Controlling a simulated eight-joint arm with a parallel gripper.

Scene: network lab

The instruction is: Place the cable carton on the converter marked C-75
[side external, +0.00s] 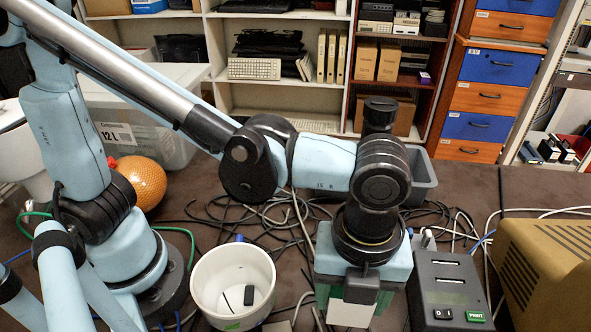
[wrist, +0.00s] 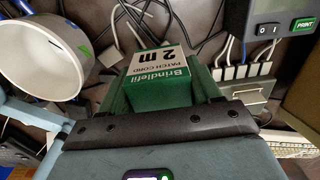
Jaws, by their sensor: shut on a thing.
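The cable carton (wrist: 158,72) is a green and white box printed "Brindlefil patch cord 2 m". It sits between the jaws of my gripper (wrist: 163,88), which is shut on it. In the side external view my gripper (side external: 360,287) points down at the front centre, with the carton's white part (side external: 350,313) showing below it. The gripper hides part of the carton and what lies under it. I cannot read a C-75 mark in either view, so I cannot tell which thing is that converter.
A white round tub (side external: 233,285) with small dark items inside stands left of my gripper. A dark device with a green PRINT button (side external: 450,285) stands close on the right, beside a beige case (side external: 545,262). Loose cables (side external: 265,220) cover the table behind. Several pale plugs (wrist: 240,71) line a grey box.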

